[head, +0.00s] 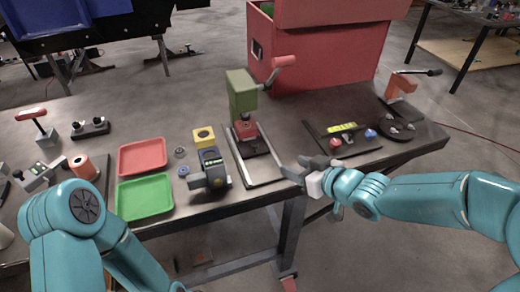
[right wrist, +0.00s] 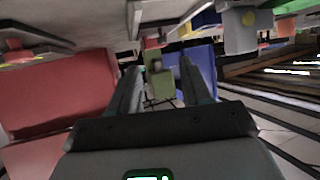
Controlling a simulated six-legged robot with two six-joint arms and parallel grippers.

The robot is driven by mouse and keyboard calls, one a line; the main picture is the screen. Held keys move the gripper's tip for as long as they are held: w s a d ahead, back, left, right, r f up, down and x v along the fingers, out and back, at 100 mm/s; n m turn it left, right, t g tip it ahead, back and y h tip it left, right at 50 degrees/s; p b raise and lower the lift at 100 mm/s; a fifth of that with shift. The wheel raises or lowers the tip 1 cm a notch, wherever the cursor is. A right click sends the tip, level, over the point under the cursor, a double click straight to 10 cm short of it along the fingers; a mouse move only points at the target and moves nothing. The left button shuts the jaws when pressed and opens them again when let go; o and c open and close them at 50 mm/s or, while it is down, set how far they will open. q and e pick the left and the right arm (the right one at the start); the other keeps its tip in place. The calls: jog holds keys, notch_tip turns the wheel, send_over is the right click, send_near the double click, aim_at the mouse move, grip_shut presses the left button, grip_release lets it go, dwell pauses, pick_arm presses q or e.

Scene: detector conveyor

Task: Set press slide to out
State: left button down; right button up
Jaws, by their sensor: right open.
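The press (head: 241,95) has a green body, a red-tipped lever and a red part under its head. It stands on the work table. A dark slide plate (head: 257,148) lies below the head on a pale-edged base that runs toward the table's front edge. My right gripper (head: 306,172) is at the front right of this base, near its front corner; I cannot tell whether it touches. In the right wrist view its two fingers (right wrist: 158,82) are apart, with a green part, likely the press, beyond them. My left arm shows at lower left, but its gripper is out of frame.
Left of the press are a yellow-and-dark device (head: 209,165), a red tray (head: 142,157) and a green tray (head: 145,196). A large red box (head: 325,58) stands behind. A black-framed fixture (head: 343,135) and a red crank (head: 402,85) are at the right.

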jog(key=r, duration=0.1)
jog(key=p, duration=0.1)
send_near(257, 145)
jog(key=x, duration=0.8)
jog(key=shift+w+a+f, duration=0.15)
jog(key=shift+a, duration=0.05)
jog(key=shift+c, duration=0.9)
grip_shut()
